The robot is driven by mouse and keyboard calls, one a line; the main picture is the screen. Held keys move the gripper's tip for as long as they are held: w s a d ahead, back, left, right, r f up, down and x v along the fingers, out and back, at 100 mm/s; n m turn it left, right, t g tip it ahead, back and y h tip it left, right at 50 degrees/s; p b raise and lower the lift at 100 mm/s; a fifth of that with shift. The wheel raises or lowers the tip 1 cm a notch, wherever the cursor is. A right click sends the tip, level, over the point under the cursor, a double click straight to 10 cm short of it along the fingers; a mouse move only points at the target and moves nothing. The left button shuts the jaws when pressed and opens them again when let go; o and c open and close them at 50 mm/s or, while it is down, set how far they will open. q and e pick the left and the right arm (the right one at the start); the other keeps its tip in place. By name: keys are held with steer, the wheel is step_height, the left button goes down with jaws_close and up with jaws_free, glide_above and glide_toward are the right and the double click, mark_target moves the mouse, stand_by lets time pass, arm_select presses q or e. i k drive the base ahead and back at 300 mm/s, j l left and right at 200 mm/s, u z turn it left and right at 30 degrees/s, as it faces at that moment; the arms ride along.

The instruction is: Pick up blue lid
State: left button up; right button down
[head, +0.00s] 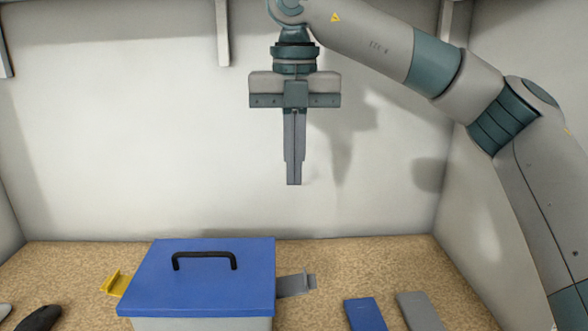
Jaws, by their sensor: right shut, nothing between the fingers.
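The blue lid (200,285) lies flat on top of a light grey box (205,324) at the lower left of centre in the head view. A black handle (205,256) stands up from the lid near its far side. My right gripper (294,184) hangs pointing down, above and to the right of the lid, well apart from it. Its fingers are shut together with nothing between them. My left gripper is not in the view.
A yellow piece (117,283) sticks out left of the box and a grey piece (295,284) right of it. A blue flat object (365,314) and a grey one (420,311) lie at right. A dark object (39,318) lies at lower left. White walls enclose the speckled shelf.

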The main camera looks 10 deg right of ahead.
mark_target(204, 277)
steer(key=k+l, duration=0.15)
steer(key=k, duration=0.35)
steer(key=k+l, duration=0.15)
steer(key=k, duration=0.35)
steer(key=k+l, duration=0.15)
steer(key=k, duration=0.3)
